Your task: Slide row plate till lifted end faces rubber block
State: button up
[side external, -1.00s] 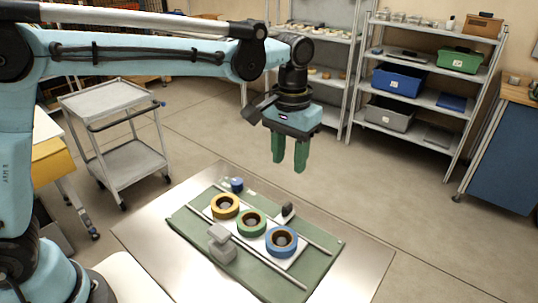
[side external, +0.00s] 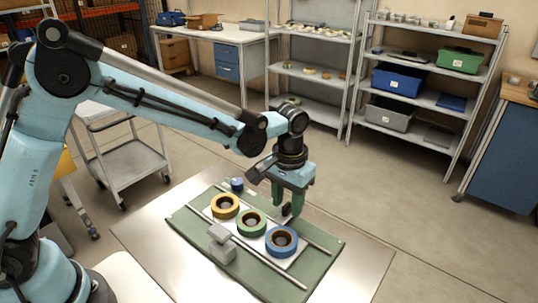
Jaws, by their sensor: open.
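The row plate (side external: 291,262) is a pale strip lying between two rails on a green mat. It carries a yellow reel (side external: 225,197), a green reel (side external: 239,222) and a blue reel (side external: 271,249) in a row. A small dark upright piece (side external: 287,210) stands behind the row, near the far rail. My gripper (side external: 288,205) is open, pointing down, with its green fingers around or close beside this dark piece; contact cannot be told. A grey block (side external: 221,246) stands at the near rail. I cannot tell which piece is the rubber block, or which plate end is lifted.
The far rail (side external: 316,244) and near rail (side external: 287,276) flank the row on the green mat (side external: 190,229). A small blue item (side external: 237,185) sits at the mat's back left corner. The metal tabletop (side external: 355,270) is bare at the right.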

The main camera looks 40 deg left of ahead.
grip_shut()
dwell(0.3)
jog(key=d, duration=0.8)
jog(key=shift+d, duration=0.3)
jog(key=shift+c, duration=1)
grip_release()
jog(key=shift+o, duration=1)
jog(key=shift+a+r, duration=0.1)
